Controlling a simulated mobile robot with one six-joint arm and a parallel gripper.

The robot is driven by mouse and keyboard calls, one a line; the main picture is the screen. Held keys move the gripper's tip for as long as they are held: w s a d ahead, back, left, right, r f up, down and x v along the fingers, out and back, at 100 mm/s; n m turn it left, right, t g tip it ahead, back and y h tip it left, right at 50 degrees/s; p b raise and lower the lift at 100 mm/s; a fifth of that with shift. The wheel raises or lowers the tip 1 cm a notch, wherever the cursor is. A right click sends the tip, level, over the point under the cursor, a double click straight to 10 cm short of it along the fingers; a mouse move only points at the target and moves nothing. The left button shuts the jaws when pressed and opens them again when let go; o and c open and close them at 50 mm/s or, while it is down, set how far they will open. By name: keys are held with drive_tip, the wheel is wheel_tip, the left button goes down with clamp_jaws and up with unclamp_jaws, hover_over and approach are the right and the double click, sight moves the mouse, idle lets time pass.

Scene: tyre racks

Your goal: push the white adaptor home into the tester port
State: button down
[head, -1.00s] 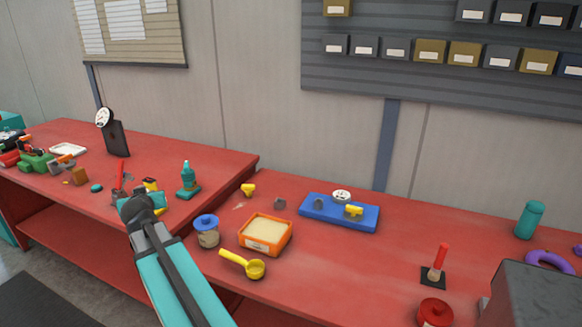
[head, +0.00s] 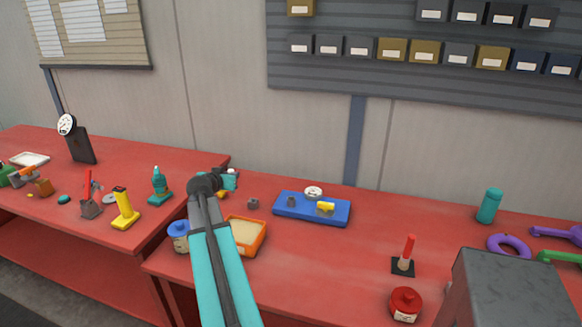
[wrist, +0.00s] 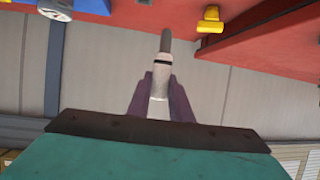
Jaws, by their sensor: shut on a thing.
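My gripper (wrist: 160,95) has purple fingers, shut on the white adaptor (wrist: 158,105), which has a black ring and a grey tip pointing away from the palm. In the head view my gripper (head: 231,178) is over the back left of the right bench, left of the tester and apart from it; the adaptor is too small to make out there. The tester is a blue block (head: 284,211) with a white dial (head: 313,191), grey fittings and a yellow handle (head: 325,206). The dial (wrist: 55,10) also shows in the wrist view's top left corner. I cannot tell which fitting is the port.
A small grey piece (head: 253,203) lies left of the tester. An orange tray (head: 243,253) and a blue-lidded jar (head: 178,228) stand near my arm. A red post (head: 409,250) and a red pot (head: 405,300) are front right.

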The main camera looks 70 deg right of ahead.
drive_tip(key=s+d+m+g+p, duration=0.1)
drive_tip(key=s+d+m+g, duration=0.1)
drive_tip(key=s+d, duration=0.3)
drive_tip(key=s+d+m+g, duration=0.2)
drive_tip(key=s+d, duration=0.4)
drive_tip(key=s, duration=0.8)
drive_tip(key=shift+s+r+g+p, duration=0.25)
drive_tip(key=shift+r+g+p, duration=0.15)
drive_tip(key=shift+g, duration=0.2)
drive_tip(key=shift+b, duration=0.7)
drive_tip(key=shift+a+f+b, duration=0.1)
drive_tip(key=shift+f+b, duration=4.4)
drive_tip(key=shift+b, duration=0.6)
drive_tip(key=c, duration=1.5)
unclamp_jaws()
drive_tip(key=shift+o, duration=0.3)
